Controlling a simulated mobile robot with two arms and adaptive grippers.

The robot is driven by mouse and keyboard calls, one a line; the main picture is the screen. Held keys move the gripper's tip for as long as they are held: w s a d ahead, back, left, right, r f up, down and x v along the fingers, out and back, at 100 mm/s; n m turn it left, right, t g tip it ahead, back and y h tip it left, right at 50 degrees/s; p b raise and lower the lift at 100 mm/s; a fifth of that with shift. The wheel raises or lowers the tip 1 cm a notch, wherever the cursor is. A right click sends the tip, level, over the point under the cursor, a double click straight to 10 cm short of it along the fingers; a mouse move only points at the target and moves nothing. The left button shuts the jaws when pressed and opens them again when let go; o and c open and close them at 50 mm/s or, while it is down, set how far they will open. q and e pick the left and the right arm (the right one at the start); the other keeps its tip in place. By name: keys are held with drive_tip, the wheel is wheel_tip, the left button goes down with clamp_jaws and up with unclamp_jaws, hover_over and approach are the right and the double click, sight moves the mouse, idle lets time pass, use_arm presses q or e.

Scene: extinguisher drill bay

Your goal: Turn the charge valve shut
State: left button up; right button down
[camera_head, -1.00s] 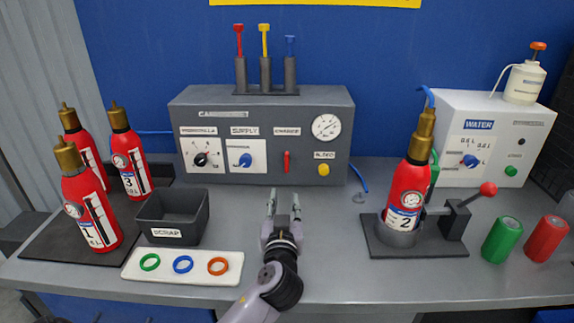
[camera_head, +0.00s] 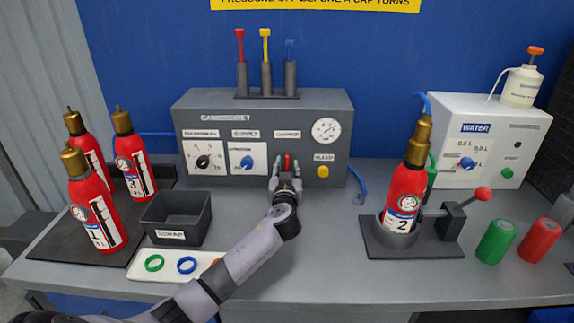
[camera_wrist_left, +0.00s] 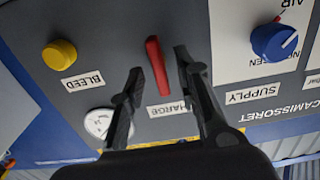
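The charge valve is a red lever (camera_head: 288,163) on the front of the grey control box (camera_head: 225,104), under a label ending in "HARGE". My left gripper (camera_head: 287,172) is at the panel with one finger on each side of the lever. In the left wrist view the red lever (camera_wrist_left: 158,66) stands between the tips of the open left gripper (camera_wrist_left: 158,64). Gaps show between the lever and both fingers, the wider one on the left of that picture. The lever points straight up and down in the head view. My right gripper is not in view.
A blue supply knob (camera_head: 246,162) is left of the lever and a yellow bleed button (camera_head: 323,171) is right of it. Extinguisher 2 (camera_head: 404,195) stands in a clamp stand at right. A scrap bin (camera_head: 177,218) and ring tray (camera_head: 140,270) are at front left.

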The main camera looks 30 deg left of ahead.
use_arm(q)
drive_tip(key=shift+w+a, duration=0.25)
drive_tip(key=shift+w, duration=0.05)
clamp_jaws()
idle(0.3)
